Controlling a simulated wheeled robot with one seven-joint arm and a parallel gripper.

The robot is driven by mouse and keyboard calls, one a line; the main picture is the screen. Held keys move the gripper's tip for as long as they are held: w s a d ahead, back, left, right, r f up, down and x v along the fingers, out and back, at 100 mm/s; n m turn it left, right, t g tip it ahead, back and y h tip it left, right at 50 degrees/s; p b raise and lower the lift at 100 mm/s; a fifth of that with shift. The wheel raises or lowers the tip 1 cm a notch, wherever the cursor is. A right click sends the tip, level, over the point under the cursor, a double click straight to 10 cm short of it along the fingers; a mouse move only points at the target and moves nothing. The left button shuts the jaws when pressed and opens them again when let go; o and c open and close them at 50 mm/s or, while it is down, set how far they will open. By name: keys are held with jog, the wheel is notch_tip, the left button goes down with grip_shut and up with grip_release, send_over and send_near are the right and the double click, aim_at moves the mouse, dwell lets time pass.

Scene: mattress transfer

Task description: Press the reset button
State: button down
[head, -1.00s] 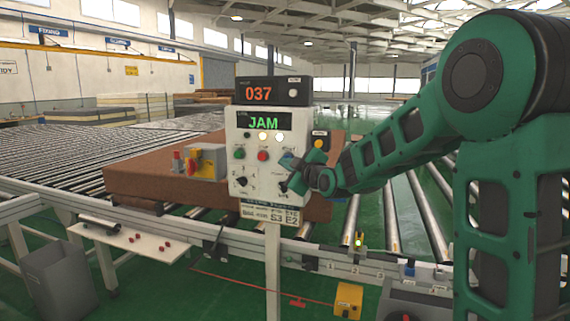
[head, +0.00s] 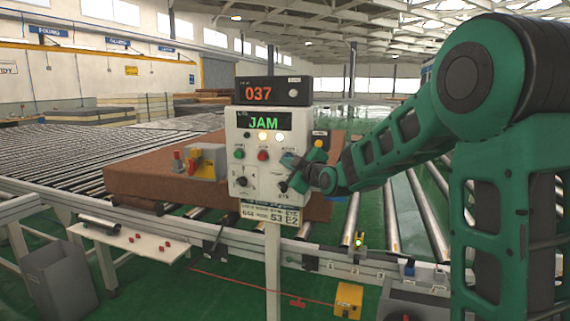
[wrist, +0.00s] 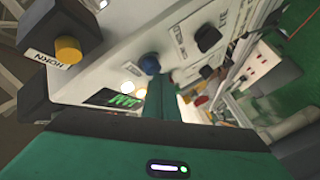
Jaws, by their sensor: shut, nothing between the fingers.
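The white control panel (head: 243,165) stands on a post and its display reads JAM in green. It carries a green button (head: 239,154), a red button (head: 263,155) and dark knobs. A blue button (wrist: 149,64) shows in the wrist view; in the head view my gripper covers that area. No reset label is readable. My gripper (head: 289,160) is shut and empty at the right side of the panel face. Its green fingers (wrist: 164,100) point toward the panel just beside the blue button in the wrist view. I cannot tell whether they touch it.
A yellow button marked HORN (wrist: 68,49) sits on a dark box at the panel's edge. A counter box (head: 272,91) reading 037 tops the panel. Behind it, a brown mattress (head: 135,178) lies on the roller conveyor (head: 85,150). A grey bin (head: 60,282) stands at front left.

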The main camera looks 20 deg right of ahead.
jog(key=shift+w+d, duration=0.4)
jog(key=shift+w, duration=0.1)
dwell(0.8)
jog(key=shift+s, duration=0.1)
jog(key=shift+s+a, duration=0.75)
jog(key=shift+s, duration=0.2)
jog(key=s+a, duration=0.1)
jog(key=s, duration=0.1)
jog(key=s+a, duration=0.2)
dwell(0.5)
dwell(0.6)
